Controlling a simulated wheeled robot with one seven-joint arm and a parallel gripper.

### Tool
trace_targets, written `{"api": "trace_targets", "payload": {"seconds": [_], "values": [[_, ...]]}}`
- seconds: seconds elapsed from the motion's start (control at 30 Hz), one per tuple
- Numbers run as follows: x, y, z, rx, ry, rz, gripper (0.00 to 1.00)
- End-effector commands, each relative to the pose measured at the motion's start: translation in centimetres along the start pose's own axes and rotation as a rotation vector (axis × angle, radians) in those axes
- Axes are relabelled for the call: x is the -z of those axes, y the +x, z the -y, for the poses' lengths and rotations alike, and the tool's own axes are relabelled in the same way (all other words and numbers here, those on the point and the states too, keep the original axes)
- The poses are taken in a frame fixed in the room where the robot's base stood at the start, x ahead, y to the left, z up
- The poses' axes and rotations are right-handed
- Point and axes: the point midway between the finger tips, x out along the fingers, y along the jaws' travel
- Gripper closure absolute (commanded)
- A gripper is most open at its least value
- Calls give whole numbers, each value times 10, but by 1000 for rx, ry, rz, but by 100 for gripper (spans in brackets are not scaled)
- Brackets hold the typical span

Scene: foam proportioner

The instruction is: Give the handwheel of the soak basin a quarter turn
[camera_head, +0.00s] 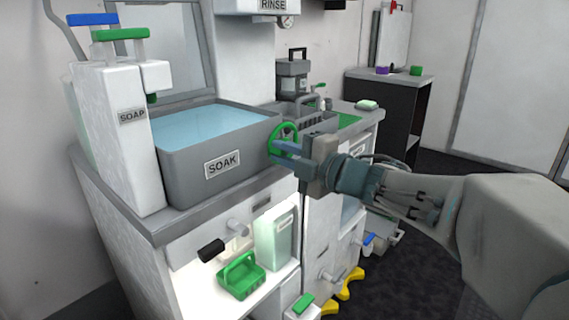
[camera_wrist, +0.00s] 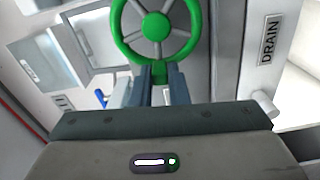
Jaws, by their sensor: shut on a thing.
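The soak basin (camera_head: 185,165) is a grey tub with a SOAK label, full of blue water, on the counter. Its green handwheel (camera_head: 284,136) is at the basin's right side, partly hidden by my gripper in the head view. My gripper (camera_head: 283,150) reaches in from the right and its fingers are at the wheel. In the wrist view the handwheel (camera_wrist: 155,27) shows a green rim, grey spokes and a green hub. My gripper (camera_wrist: 159,74) is shut on the rim's near edge there.
A SOAP dispenser (camera_head: 132,117) with blue and green levers stands left of the basin. A green caddy (camera_head: 240,276) and a pale green container (camera_head: 279,240) are on the shelf below. A DRAIN label (camera_wrist: 268,41) is right of the wheel in the wrist view. Dark floor (camera_head: 405,245) lies below my arm.

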Motion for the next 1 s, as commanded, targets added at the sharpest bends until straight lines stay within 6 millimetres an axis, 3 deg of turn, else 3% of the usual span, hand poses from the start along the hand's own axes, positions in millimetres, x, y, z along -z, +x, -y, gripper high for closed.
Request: {"api": "trace_targets", "payload": {"seconds": [0.3,0.83,0.87,0.9,1.0], "values": [[-2,-1,6,1,-111,4,100],[-2,-1,6,2,-130,4,100],[-2,-1,6,2,-130,5,77],[-2,-1,6,2,-130,4,66],[-1,0,6,2,-129,2,64]]}}
